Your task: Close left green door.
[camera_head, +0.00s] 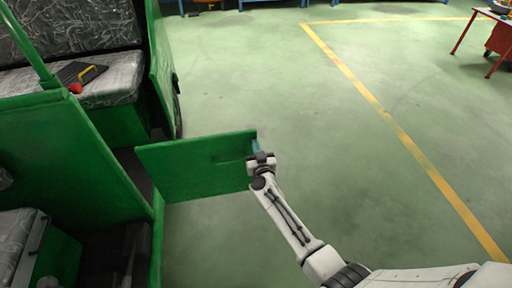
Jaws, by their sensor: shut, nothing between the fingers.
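The green door (196,166) is a flat panel that stands open, sticking out to the right from the side of the green rickshaw (62,150). Its left edge is at the rickshaw's body, and a dark doorway shows behind it. My gripper (257,147) is at the door's free right end, with its tips close by the upper right corner. The gripper is shut with nothing held. I cannot tell whether the tips touch the door. My pale arm reaches in from the lower right.
Wrapped seats (108,80) with a dark case (80,72) are inside the rickshaw. A red table (490,30) stands at the far right. The green floor (330,170), with a yellow line (398,132), is clear right of the door.

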